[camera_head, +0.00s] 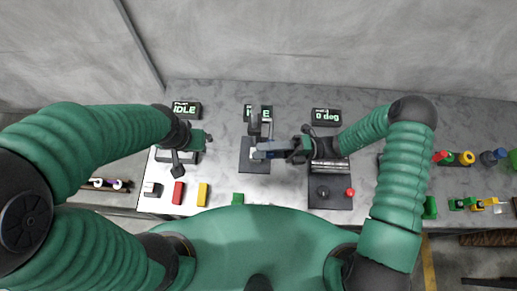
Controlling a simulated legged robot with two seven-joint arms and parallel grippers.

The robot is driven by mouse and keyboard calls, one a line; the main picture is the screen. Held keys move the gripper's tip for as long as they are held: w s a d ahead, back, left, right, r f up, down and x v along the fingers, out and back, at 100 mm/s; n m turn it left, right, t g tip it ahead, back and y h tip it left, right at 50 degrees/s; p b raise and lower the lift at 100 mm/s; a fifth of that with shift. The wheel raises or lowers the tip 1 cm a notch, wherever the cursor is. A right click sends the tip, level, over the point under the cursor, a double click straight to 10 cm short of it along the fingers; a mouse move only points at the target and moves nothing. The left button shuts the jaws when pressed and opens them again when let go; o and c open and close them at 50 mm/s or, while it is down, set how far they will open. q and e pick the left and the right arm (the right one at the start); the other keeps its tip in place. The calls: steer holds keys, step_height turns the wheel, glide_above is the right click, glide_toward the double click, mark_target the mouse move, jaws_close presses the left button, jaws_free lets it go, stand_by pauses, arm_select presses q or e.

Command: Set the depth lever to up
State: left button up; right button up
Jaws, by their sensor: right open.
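A dark upright lever-like part (254,122) stands at the middle station, in front of a display (267,113) that it partly hides. I take it for the depth lever, but no label or setting can be read. Below it is a dark base plate (254,167). My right gripper (262,150) reaches in from the right, over this plate and just below the upright part. It is open, and I cannot tell whether it touches the lever. My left gripper (206,138) is farther left, above the left station; its jaws are too small to judge.
A left display (187,109) reads IDLE and a right one (327,117) reads 0 deg. A red block (178,193), a yellow block (202,195) and a green block (238,199) lie along the front edge. A red knob (350,192) is at the right station.

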steer(key=b+v, duration=0.5)
steer(key=v, duration=1)
steer(key=shift+w+f, duration=0.2)
